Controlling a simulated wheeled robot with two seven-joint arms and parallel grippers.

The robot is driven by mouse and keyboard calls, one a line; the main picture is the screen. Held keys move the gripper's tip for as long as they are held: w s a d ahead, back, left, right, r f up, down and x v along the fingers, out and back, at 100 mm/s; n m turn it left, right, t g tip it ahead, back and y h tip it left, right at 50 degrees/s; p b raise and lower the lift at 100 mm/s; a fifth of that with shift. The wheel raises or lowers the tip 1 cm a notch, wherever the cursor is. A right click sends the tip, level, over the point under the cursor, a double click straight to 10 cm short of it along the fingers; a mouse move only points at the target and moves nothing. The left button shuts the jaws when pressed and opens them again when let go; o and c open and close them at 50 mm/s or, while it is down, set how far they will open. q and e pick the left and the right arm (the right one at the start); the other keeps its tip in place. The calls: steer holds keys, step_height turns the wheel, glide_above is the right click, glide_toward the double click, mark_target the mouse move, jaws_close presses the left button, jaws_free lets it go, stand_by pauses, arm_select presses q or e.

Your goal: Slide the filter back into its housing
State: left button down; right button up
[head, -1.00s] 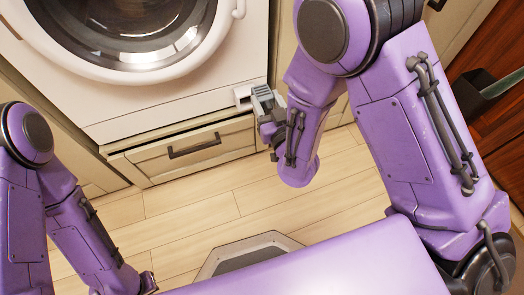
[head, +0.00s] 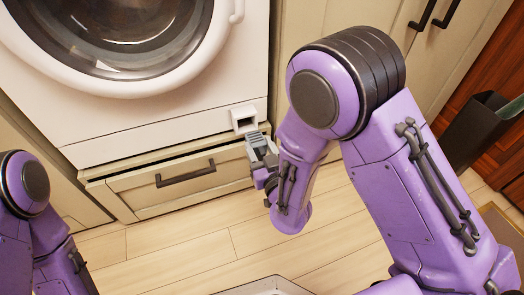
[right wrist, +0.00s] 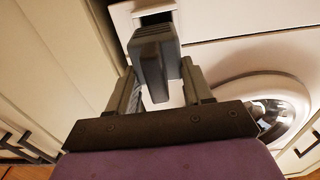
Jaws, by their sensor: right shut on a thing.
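The housing is a small white square socket (head: 244,118) with a dark opening, low on the right of the washing machine's front. My right gripper (head: 257,146) is shut on the grey filter (head: 262,142), just below the socket in the head view. In the right wrist view the fingers (right wrist: 158,82) hold the filter (right wrist: 167,44) by its upright grip. Its ribbed far end faces the dark opening of the housing (right wrist: 156,17) and overlaps its lower edge. I cannot tell whether they touch. My left arm shows at the lower left; its gripper is out of frame.
The washing machine (head: 170,127) stands above a slightly open drawer (head: 150,192), close to my right gripper. Cabinet doors (head: 375,60) with black handles stand to the right, and a dark bin (head: 478,130) farther right. The wooden floor (head: 190,250) in front is clear.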

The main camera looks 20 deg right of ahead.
mark_target(255, 136)
steer(key=shift+w+a, duration=0.1)
steer(key=shift+w, duration=2)
steer(key=shift+r+p, duration=0.1)
steer(key=shift+p, duration=0.4)
steer(key=shift+w+a, duration=0.15)
steer(key=shift+w, duration=2.05)
steer(key=o, duration=1.3)
steer(key=shift+o, duration=0.2)
